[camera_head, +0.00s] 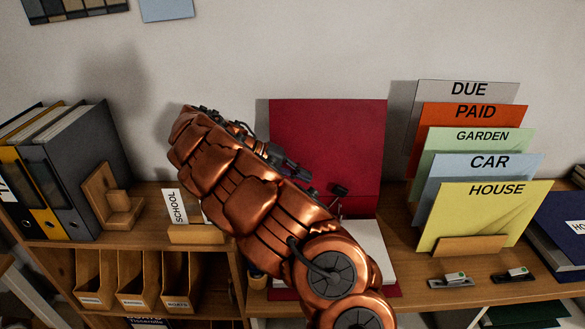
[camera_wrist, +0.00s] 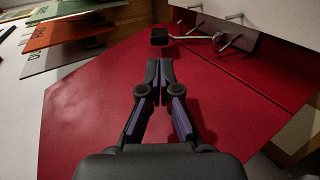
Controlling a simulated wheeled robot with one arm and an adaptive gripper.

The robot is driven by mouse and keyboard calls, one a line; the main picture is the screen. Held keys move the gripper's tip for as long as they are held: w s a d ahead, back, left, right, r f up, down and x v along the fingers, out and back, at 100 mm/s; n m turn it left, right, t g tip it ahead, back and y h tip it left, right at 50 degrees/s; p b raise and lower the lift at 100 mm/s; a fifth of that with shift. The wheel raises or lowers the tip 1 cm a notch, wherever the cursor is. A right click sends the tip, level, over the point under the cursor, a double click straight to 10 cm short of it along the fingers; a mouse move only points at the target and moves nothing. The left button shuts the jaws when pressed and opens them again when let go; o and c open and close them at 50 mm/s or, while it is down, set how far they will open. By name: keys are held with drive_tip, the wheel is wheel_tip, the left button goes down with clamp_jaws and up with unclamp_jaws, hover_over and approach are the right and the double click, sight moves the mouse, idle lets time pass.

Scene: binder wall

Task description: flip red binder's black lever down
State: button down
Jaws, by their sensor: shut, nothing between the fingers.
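The red binder (camera_head: 330,135) lies open on the shelf top, its cover upright against the wall; it also fills much of the wrist view (camera_wrist: 85,115). White paper (camera_head: 374,248) lies on its lower part. The black lever (camera_head: 340,189) sticks up on a thin metal rod near the fold. In the wrist view the lever's black end (camera_wrist: 159,36) lies straight beyond my fingertips, apart from them. My gripper (camera_head: 309,178) is shut and empty, just left of and slightly above the lever; its closed fingers also show in the wrist view (camera_wrist: 160,68). My arm hides the binder's lower left.
Labelled folders (camera_head: 490,215) stand in a wooden holder on the right. Grey and yellow binders (camera_head: 80,160) with a wooden bookend (camera_head: 112,205) stand on the left. A SCHOOL card (camera_head: 176,207) stands behind my arm's left side. Metal rings (camera_wrist: 233,42) rise near the lever.

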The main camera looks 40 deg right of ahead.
sight(340, 187)
drive_tip(key=p+x, duration=0.2)
drive_tip(key=x, duration=0.4)
drive_tip(key=shift+s+d, duration=0.1)
drive_tip(key=shift+s+d+f, duration=0.2)
drive_tip(key=shift+d+f, duration=0.15)
drive_tip(key=shift+s+d+t+y, duration=0.3)
drive_tip(key=shift+s+t+y, duration=0.05)
drive_tip(key=shift+t+y, duration=0.05)
drive_tip(key=shift+s+d+f+t+y+b, duration=0.15)
drive_tip(key=shift+s+d+t+y+b, duration=0.25)
drive_tip(key=shift+s+d+t+y, duration=0.15)
drive_tip(key=shift+s+d+f+t+y+b, duration=0.15)
drive_tip(key=shift+s+d+t+y+b, duration=0.25)
drive_tip(key=shift+d+y, duration=0.2)
drive_tip(key=shift+s+d+f+t+y, duration=0.3)
drive_tip(key=shift+s+d+t+y, duration=0.1)
drive_tip(key=shift+d+y, duration=0.15)
drive_tip(key=shift+s+d+f+t+y, duration=0.3)
drive_tip(key=shift+s+d+t+y, duration=0.1)
drive_tip(key=shift+d, duration=0.1)
drive_tip(key=shift+s+d+f+t+y+b, duration=0.55)
drive_tip(key=shift+s+d+f+t+y, duration=0.25)
drive_tip(key=shift+y, duration=0.2)
drive_tip(key=shift+w, duration=0.15)
drive_tip(key=shift+w+a+b, duration=0.35)
drive_tip(key=shift+w+a, duration=0.1)
drive_tip(key=shift+a, duration=0.15)
